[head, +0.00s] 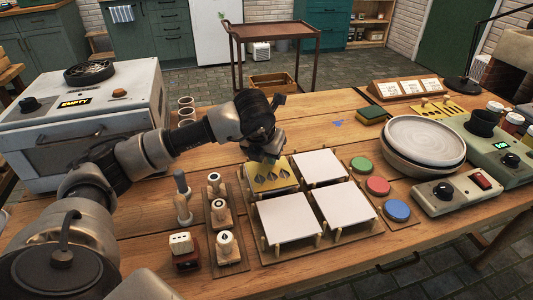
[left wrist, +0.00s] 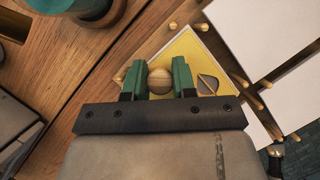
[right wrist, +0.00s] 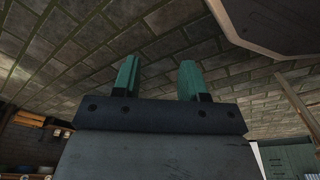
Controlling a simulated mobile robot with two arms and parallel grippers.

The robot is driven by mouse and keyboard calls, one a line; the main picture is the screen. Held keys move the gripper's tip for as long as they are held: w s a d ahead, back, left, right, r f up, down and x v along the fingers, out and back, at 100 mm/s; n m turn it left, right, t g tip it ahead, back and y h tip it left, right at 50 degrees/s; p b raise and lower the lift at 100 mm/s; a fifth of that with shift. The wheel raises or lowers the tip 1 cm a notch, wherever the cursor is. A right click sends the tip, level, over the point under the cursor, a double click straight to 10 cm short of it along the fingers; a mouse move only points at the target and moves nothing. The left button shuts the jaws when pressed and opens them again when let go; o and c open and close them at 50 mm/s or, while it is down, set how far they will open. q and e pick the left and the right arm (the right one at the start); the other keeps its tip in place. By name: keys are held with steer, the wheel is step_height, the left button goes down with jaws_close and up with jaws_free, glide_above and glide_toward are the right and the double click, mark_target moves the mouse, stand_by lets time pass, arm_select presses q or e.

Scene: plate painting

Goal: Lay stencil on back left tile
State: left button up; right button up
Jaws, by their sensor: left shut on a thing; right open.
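The yellow stencil (head: 271,177) with leaf cut-outs is over the back left tile of the wooden tile rack (head: 262,243); that tile is almost wholly hidden. I cannot tell whether the stencil touches it. My left gripper (head: 265,156) is above the stencil, shut on its round wooden knob. The left wrist view shows the knob (left wrist: 160,81) between the green fingers (left wrist: 157,78), with the stencil (left wrist: 187,50) beneath. My right gripper (right wrist: 158,78) is open and empty in the right wrist view, away from the rack.
White tiles fill the back right (head: 319,167), front left (head: 287,217) and front right (head: 343,204) places. Wooden pegs stand around them. Stamps (head: 222,215) stand left of the rack, and coloured round pads (head: 378,186) lie right. Bowls (head: 424,140) and another yellow stencil (head: 441,108) are further right.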

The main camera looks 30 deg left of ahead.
mark_target(259, 174)
arm_select(q)
steer(key=shift+f, duration=0.1)
arm_select(e)
steer(key=shift+w, duration=0.1)
arm_select(q)
steer(key=o, duration=0.9)
arm_select(e)
steer(key=shift+w+r, duration=0.2)
steer(key=shift+r, duration=0.15)
steer(key=shift+s, duration=0.1)
arm_select(q)
steer(key=shift+v, duration=0.9)
steer(key=p+v, duration=0.1)
steer(key=v, duration=0.9)
steer(key=shift+r, duration=0.3)
arm_select(e)
steer(key=s+f, duration=0.1)
steer(key=f, duration=0.1)
steer(key=s+f, duration=0.1)
steer(key=shift+s+d+f, duration=0.2)
steer(key=shift+s+f, duration=0.2)
arm_select(q)
steer(key=shift+w, duration=0.1)
